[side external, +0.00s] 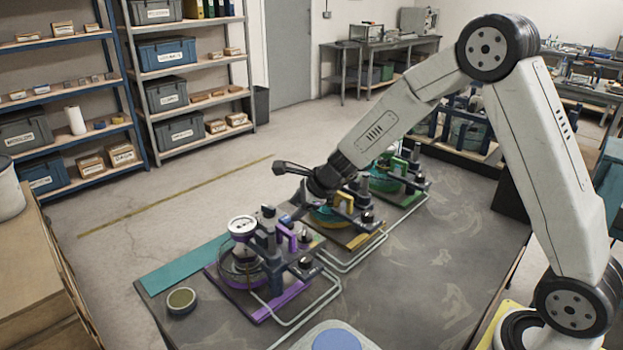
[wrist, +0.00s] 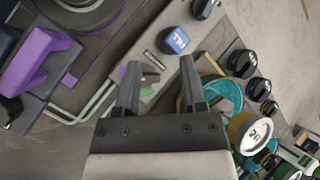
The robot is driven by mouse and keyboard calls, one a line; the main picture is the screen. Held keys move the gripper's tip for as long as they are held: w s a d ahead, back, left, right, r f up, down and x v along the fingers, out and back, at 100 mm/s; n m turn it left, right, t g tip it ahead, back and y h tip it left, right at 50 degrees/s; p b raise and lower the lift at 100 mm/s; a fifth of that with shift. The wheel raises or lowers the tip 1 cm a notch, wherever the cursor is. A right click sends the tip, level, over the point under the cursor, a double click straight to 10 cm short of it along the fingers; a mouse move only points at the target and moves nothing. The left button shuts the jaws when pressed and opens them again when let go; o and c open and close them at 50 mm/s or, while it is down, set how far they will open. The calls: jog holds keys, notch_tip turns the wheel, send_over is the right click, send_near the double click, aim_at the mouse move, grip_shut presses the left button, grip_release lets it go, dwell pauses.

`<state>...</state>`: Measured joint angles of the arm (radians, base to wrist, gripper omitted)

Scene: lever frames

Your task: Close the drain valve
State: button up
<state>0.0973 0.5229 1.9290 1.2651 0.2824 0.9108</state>
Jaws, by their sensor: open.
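Three rigs stand in a row on the dark bench: a purple one (side external: 262,265), a yellow one (side external: 345,220) and a green one (side external: 392,175). Which part is the drain valve I cannot tell. My gripper (side external: 280,168) hangs above the row, apart from the rigs. In the wrist view, my gripper (wrist: 160,72) is open and empty.
A round gauge (wrist: 250,130) and black knobs (wrist: 242,63) lie right of my fingers. A small round dish (side external: 181,300) sits at the bench's left corner. Pale pipes (side external: 305,310) run along the front of the rigs. The bench's right part is clear.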

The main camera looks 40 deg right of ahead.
aim_at(268, 207)
jog(key=w+d+m, duration=0.1)
jog(key=w+m, duration=0.1)
jog(key=w+m+t, duration=0.1)
jog(key=w+m, duration=0.1)
jog(key=m, duration=0.1)
jog(key=w+d+f+m, duration=0.1)
jog(key=w+m, duration=0.1)
jog(key=m, duration=0.1)
jog(key=shift+w+d+t, duration=0.3)
jog(key=shift+w+t, duration=0.1)
jog(key=shift+w+f, duration=0.1)
jog(key=shift+x, duration=3.75)
grip_shut()
